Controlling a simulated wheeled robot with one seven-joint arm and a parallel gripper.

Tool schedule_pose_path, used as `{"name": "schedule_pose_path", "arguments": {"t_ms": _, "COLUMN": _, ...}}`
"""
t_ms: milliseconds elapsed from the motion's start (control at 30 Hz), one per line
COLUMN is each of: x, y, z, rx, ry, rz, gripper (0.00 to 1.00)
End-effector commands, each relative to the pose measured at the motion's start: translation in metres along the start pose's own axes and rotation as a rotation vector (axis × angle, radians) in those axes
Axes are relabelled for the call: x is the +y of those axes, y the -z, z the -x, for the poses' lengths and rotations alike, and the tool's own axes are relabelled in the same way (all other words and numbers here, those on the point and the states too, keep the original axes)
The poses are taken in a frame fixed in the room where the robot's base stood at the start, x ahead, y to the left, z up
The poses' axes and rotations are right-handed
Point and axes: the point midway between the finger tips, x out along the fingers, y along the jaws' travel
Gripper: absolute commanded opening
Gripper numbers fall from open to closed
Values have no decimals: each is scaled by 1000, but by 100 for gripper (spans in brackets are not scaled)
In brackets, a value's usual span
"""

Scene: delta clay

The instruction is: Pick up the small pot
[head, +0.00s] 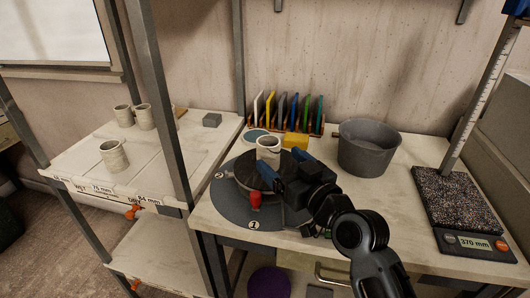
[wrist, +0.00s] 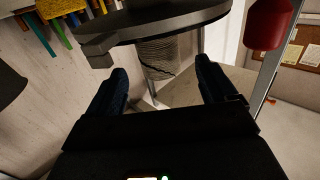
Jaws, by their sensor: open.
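The small pot (head: 268,148) is a pale grey-beige cup-like vessel. It stands upright on a dark round wheel plate (head: 247,176) on the workbench. Part of the wheel plate is hidden behind my gripper.
A red object (head: 255,201) stands by the wheel. A grey bucket (head: 367,148) is at right. Several similar pots (head: 113,156) stand on the left shelf, beyond a metal post (head: 171,95).

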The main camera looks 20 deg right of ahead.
Motion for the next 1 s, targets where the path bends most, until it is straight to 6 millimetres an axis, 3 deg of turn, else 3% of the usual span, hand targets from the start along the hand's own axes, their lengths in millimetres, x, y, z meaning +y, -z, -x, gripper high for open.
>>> {"name": "schedule_pose_path", "arguments": {"t_ms": 167, "x": 0, "y": 1, "z": -6, "rx": 0, "ry": 0, "rz": 0, "gripper": 85}}
{"name": "schedule_pose_path", "arguments": {"t_ms": 733, "x": 0, "y": 5, "z": -73, "rx": 0, "ry": 1, "rz": 1, "gripper": 85}}
{"name": "schedule_pose_path", "arguments": {"t_ms": 1000, "x": 0, "y": 3, "z": -78, "rx": 0, "ry": 0, "rz": 0, "gripper": 85}}
